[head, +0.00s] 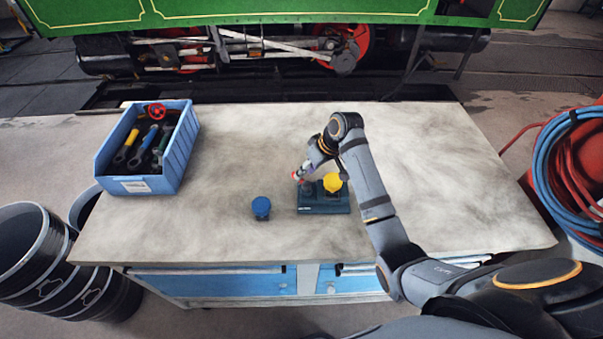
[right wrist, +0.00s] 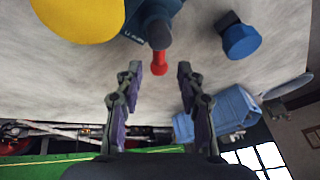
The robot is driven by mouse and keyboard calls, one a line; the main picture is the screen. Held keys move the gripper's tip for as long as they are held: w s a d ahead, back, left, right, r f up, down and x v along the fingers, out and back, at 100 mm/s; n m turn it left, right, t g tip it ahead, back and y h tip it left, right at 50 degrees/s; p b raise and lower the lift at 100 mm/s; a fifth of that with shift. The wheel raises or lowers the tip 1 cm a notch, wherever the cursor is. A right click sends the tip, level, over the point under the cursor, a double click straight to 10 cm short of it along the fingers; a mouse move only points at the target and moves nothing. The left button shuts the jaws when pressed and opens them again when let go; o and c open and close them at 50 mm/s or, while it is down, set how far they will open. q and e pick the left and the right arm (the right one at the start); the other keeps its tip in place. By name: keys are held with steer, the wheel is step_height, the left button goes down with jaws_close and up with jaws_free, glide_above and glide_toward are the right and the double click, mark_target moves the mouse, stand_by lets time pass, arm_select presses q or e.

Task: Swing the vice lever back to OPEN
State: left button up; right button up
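The vice (head: 325,206) is a small dark block near the front middle of the bench, with a yellow round part (head: 332,182) on top. Its lever has a red grip (head: 296,176), which also shows in the right wrist view (right wrist: 159,62). My right gripper (head: 303,172) is just above the vice's left side. In the right wrist view its fingers (right wrist: 158,85) are apart, with the red grip between or just beyond their tips; I see no contact. The OPEN mark cannot be made out. My left gripper is not in view.
A blue cylindrical piece (head: 261,207) stands left of the vice. A blue bin (head: 177,160) of tools sits at the bench's (head: 240,140) back left. The bench's back and right are mostly clear.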

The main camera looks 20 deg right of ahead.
steer(key=x, duration=0.2)
steer(key=shift+a+f, duration=0.15)
steer(key=shift+f, duration=0.1)
steer(key=shift+w+f, duration=0.1)
steer(key=shift+f, duration=0.25)
steer(key=shift+c, duration=0.6)
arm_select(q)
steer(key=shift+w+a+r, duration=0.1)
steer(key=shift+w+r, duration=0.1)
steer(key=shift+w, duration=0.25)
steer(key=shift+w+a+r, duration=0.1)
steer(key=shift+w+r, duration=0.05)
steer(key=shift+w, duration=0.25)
arm_select(e)
jaws_close()
